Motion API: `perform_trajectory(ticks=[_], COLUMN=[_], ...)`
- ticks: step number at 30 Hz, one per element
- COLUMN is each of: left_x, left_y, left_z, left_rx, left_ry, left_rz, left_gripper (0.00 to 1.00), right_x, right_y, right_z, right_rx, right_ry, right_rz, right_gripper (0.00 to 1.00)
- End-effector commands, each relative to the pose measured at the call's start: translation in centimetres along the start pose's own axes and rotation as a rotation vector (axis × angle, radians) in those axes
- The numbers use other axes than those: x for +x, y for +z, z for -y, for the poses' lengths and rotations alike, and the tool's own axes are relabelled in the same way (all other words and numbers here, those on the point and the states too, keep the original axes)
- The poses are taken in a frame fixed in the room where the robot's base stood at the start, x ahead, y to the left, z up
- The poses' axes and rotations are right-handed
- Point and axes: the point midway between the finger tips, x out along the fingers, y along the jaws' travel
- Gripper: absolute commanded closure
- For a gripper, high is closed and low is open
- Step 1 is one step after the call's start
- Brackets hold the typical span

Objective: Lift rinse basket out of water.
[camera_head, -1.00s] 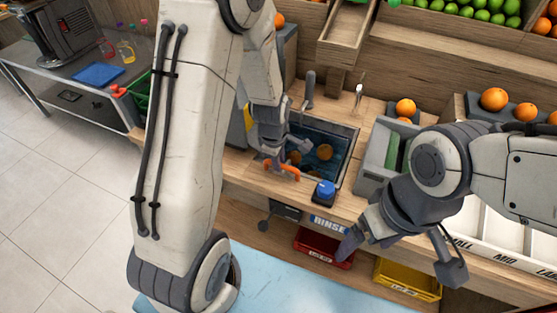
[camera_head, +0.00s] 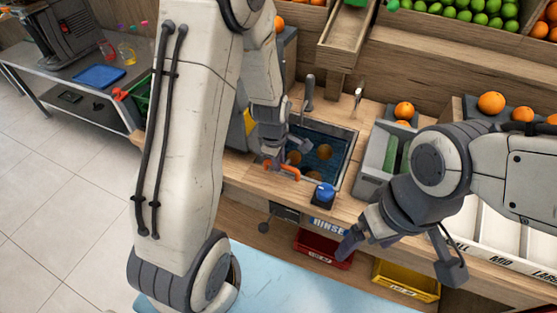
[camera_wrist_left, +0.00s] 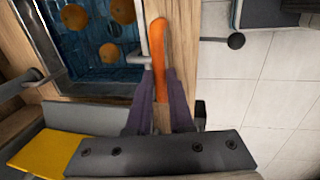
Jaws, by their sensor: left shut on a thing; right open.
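The rinse basket (camera_head: 325,168) is a blue mesh basket in the sink at the counter's front, with oranges inside. It also shows at the upper left of the left wrist view (camera_wrist_left: 85,72). Its orange handle (camera_head: 289,171) reaches over the sink's near-left edge. My left gripper (camera_head: 272,160) is shut on this handle. In the left wrist view the handle (camera_wrist_left: 159,45) stands between the purple-grey fingers. Whether the basket's bottom is clear of the water is hidden. My right gripper (camera_head: 400,255) is open and empty, in front of the counter.
A blue button (camera_head: 325,191) stands on the counter by the sink's near-right corner. A tap (camera_head: 309,92) stands behind the sink. A grey bin (camera_head: 377,155) is right of the sink. Red (camera_head: 322,248) and yellow (camera_head: 407,281) trays sit below.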

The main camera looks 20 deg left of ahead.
Motion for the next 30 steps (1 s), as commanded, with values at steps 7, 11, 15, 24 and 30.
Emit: perform_trajectory(ticks=[7, 11, 15, 24, 30], left_x=[-5.1, -7.2, -8.9, -9.0, -9.0], left_y=[0.0, 0.0, 0.0, 0.0, 0.0], left_z=[-1.1, -1.6, -1.9, -2.0, -2.0], left_rx=[0.0, 0.0, -0.001, -0.001, 0.0], left_ry=[0.004, 0.005, 0.005, 0.009, 0.008], left_rz=[0.0, 0.0, 0.0, -0.001, -0.001], left_gripper=[1.0, 1.0, 1.0, 1.0, 0.5], right_x=[-5.0, -7.2, -8.8, -8.9, -8.9], right_y=[-0.3, -0.4, -0.5, -0.5, -0.5], right_z=[0.4, 0.5, 0.6, 0.6, 0.6], right_rx=[0.002, 0.002, 0.001, 0.0, 0.0], right_ry=[0.0, 0.0, 0.0, 0.0, 0.0], right_rz=[0.0, 0.0, 0.0, 0.0, 0.0], right_gripper=[0.09, 0.09, 0.09, 0.09, 0.09])
